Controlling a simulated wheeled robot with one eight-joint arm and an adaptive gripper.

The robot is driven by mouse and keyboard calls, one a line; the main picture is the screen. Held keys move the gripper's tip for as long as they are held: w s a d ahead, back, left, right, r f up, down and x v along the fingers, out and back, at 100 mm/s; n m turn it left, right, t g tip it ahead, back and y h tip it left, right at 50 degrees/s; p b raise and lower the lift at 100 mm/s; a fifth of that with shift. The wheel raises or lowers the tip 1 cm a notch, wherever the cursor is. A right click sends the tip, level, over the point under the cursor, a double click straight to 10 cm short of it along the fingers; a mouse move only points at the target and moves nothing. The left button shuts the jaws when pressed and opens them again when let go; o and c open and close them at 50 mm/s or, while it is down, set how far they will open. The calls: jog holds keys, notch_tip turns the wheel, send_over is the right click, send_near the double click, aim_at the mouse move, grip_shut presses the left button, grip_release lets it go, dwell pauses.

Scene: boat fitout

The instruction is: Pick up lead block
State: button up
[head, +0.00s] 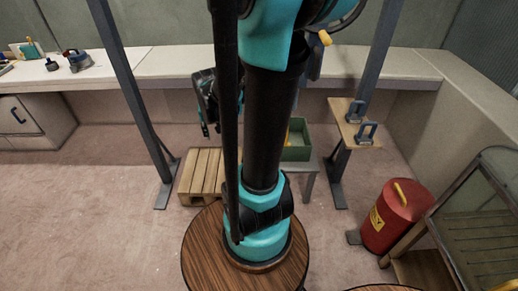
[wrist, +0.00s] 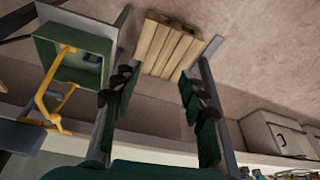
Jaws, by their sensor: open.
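No object is plainly marked as the lead block. Two dark blue-grey blocks with loop handles, one farther back (head: 355,112) and one nearer (head: 367,132), rest on a small wooden shelf (head: 345,128) at the right in the head view. A small grey object (wrist: 92,59) lies inside the green crate (wrist: 55,27) in the wrist view; I cannot tell what it is. My gripper (wrist: 157,108) is open, with nothing between its fingers. In the head view my gripper (head: 207,115) hangs left of the crate (head: 298,152), partly hidden behind my arm.
A wooden pallet (head: 203,170) lies on the floor beside the crate's stand. Grey posts (head: 134,95) flank the area. A red drum (head: 395,218) and a slatted rack (head: 480,240) stand at right. A long counter (head: 180,65) runs along the back. Floor at left is clear.

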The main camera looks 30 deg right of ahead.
jog(key=w+d+m+g+h, duration=0.1)
jog(key=w+d+m, duration=0.35)
jog(key=w, duration=0.55)
jog(key=w+d+f+m+g+h, duration=0.1)
jog(key=w+d+f+m+g, duration=0.1)
jog(key=w+d+f+m, duration=0.55)
jog(key=w+d+f+m+g+h, duration=0.1)
jog(key=w+d+f+m, duration=0.35)
jog(key=d, duration=0.65)
jog(key=d+f+m, duration=0.1)
jog(key=d+f, duration=0.3)
jog(key=f, duration=0.3)
jog(key=d+f+m+g, duration=0.1)
jog(key=d+f, duration=0.4)
jog(key=f, duration=0.3)
jog(key=d+f+m, duration=0.1)
jog(key=d+f, duration=0.4)
jog(key=f, duration=0.2)
jog(key=shift+s+f+m+g, duration=0.15)
jog(key=shift+f+m+g, duration=0.1)
jog(key=shift+f+g, duration=0.15)
jog(key=shift+a+x, duration=0.2)
jog(key=shift+x, duration=2.45)
grip_shut()
